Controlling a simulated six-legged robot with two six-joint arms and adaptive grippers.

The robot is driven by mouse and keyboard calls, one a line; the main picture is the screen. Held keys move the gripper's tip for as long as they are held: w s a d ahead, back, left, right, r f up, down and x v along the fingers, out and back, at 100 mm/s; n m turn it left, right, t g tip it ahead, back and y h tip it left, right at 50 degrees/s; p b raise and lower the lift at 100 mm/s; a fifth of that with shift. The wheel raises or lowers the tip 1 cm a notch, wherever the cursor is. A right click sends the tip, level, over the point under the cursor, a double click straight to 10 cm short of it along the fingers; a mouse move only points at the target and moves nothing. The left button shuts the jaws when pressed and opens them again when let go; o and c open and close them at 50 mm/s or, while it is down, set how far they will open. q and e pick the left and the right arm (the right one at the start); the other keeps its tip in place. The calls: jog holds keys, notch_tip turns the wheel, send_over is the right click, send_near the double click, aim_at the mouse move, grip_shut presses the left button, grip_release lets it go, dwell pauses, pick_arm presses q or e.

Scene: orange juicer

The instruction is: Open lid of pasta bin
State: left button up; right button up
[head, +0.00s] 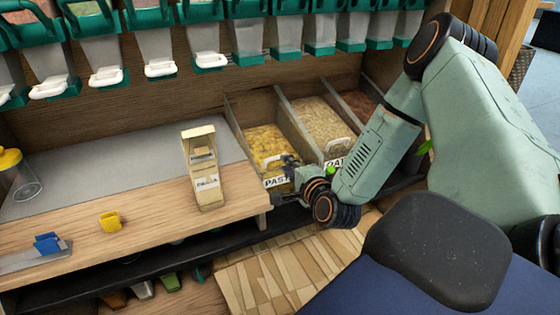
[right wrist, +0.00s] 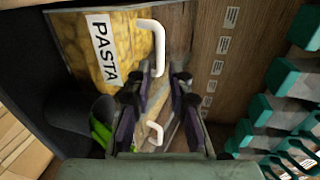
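The pasta bin (head: 262,140) is a compartment of yellow pasta with a white PASTA label (head: 276,182) on its front, right of the counter. In the right wrist view the PASTA label (right wrist: 102,47) and the bin's white lid handle (right wrist: 157,38) show at the upper part. The lid looks clear and lies closed over the pasta. My right gripper (head: 290,162) is at the bin's front right corner. In the right wrist view its fingers (right wrist: 155,84) are apart, with the handle's near end just beyond the tips; contact cannot be told. My left gripper is not in view.
A neighbouring bin (head: 318,118) of paler food with its own white handle (right wrist: 155,133) sits to the right. Green-trimmed dispensers (head: 205,35) hang above.

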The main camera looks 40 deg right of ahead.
aim_at(279, 158)
jog(key=b+x, duration=0.1)
jog(key=x, duration=0.2)
jog(key=shift+w+f, duration=0.15)
jog(key=shift+w, duration=0.2)
jog(key=shift+w+d+f+b, duration=0.1)
jog(key=shift+w+d+b, duration=0.1)
jog(key=shift+w+b, duration=0.25)
jog(key=shift+w, duration=0.1)
grip_shut()
